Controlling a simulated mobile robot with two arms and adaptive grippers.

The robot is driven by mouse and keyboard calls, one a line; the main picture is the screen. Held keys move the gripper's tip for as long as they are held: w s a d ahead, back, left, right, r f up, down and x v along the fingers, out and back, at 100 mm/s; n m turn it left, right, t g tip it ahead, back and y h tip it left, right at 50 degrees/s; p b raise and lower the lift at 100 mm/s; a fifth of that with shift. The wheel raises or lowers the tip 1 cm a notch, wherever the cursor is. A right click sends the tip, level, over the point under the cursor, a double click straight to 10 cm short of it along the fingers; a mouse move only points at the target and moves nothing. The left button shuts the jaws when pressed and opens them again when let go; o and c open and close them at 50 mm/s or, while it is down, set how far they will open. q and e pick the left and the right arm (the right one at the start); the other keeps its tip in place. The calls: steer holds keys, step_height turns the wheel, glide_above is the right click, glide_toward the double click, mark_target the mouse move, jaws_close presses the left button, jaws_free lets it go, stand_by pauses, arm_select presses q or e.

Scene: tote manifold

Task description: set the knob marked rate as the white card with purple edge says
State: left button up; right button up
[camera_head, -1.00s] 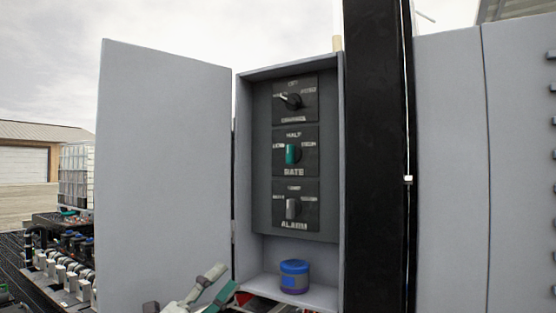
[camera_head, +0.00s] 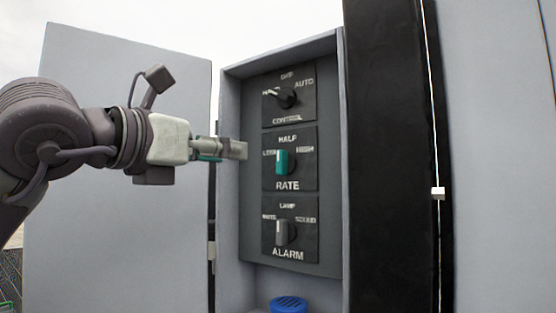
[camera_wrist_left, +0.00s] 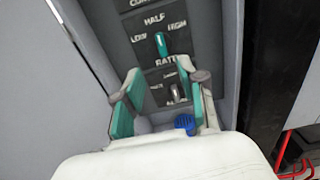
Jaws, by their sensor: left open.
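The rate knob (camera_head: 282,162) is teal and sits on the middle dark plate, with LOW left, HALF above and HIGH right. It stands about upright, towards HALF; the wrist view shows the same knob (camera_wrist_left: 161,44). My left gripper (camera_head: 236,149) is just left of the knob in the head view, apart from it. In the left wrist view its teal-padded fingers (camera_wrist_left: 160,82) are spread with nothing between them, and the knob shows beyond the tips. No white card with purple edge is in view. My right gripper is not in view.
The control knob (camera_head: 286,97) is above and the grey alarm knob (camera_head: 282,232) below. A blue-lidded jar (camera_head: 288,304) stands at the cabinet bottom. The open cabinet door (camera_head: 120,230) is left, a black post (camera_head: 390,160) right. The cabinet side wall (camera_head: 229,220) is close to my gripper.

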arm_select(q)
steer(key=p, duration=0.2)
glide_toward(279, 160)
steer(key=w, duration=0.1)
steer(key=p+x, duration=0.2)
steer(key=x, duration=0.4)
steer(key=shift+w+d+r+p, duration=0.15)
steer(key=shift+d+p, duration=0.2)
steer(key=shift+d, duration=0.05)
steer(key=shift+w+d, duration=0.45)
steer(key=shift+w, duration=0.1)
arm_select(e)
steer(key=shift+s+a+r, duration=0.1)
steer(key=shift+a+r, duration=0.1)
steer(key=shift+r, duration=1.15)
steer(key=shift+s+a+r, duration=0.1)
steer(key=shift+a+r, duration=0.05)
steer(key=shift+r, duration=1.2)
arm_select(q)
steer(key=shift+c, duration=0.3)
jaws_close()
